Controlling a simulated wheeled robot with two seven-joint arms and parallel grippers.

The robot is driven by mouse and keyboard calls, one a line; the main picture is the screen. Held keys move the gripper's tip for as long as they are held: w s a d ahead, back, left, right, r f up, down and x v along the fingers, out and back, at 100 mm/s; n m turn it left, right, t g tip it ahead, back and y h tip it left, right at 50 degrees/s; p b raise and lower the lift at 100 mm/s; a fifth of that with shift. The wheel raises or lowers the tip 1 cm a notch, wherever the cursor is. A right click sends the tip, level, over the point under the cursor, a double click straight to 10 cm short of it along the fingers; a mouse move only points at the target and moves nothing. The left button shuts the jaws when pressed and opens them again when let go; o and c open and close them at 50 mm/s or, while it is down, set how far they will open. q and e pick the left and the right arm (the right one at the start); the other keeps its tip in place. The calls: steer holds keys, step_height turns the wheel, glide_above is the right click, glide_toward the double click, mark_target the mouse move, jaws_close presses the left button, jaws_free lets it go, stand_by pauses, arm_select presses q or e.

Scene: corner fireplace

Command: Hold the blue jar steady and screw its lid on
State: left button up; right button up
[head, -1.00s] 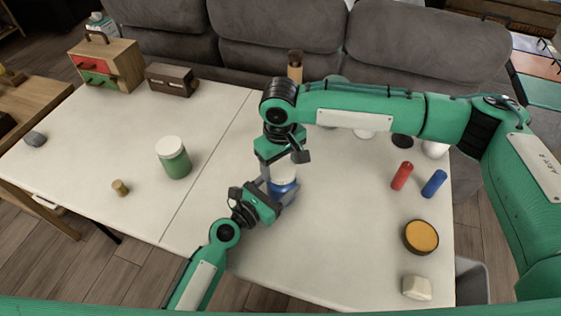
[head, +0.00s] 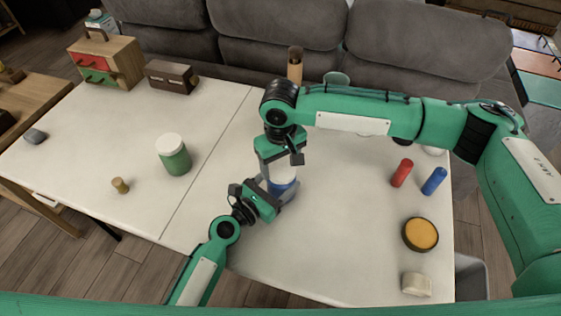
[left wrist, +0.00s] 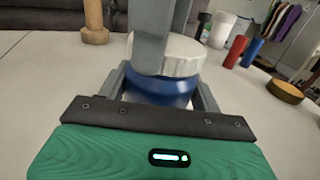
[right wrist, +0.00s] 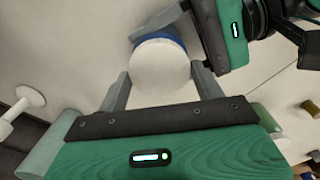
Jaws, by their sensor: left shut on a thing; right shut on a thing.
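The blue jar (head: 284,187) stands upright on the white table, mostly hidden between my two grippers. Its white lid (left wrist: 182,55) sits on top of the blue body (left wrist: 160,90) and looks about level; how far it is threaded cannot be seen. My left gripper (head: 274,197) comes in low from the front and is shut on the jar body. My right gripper (head: 279,172) points down from above and is shut on the lid, which shows as a white disc between its fingers in the right wrist view (right wrist: 160,74).
A green jar with white lid (head: 173,155) and a cork-coloured piece (head: 120,185) stand left. Red (head: 402,172) and blue (head: 434,181) cylinders, a round yellow-topped container (head: 420,234) and a whitish block (head: 416,284) lie right. A wooden cylinder (head: 295,65) stands behind.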

steer(key=m, duration=0.6)
steer(key=shift+m, duration=0.4)
steer(key=m, duration=0.6)
steer(key=shift+s+d+m, duration=0.1)
steer(key=shift+m, duration=0.2)
steer(key=m, duration=0.3)
steer(key=shift+m, duration=0.3)
steer(key=m, duration=0.3)
steer(key=shift+s+m, duration=0.1)
steer(key=shift+m, duration=0.3)
steer(key=m, duration=0.5)
steer(key=shift+d, duration=0.1)
steer(key=o, duration=1)
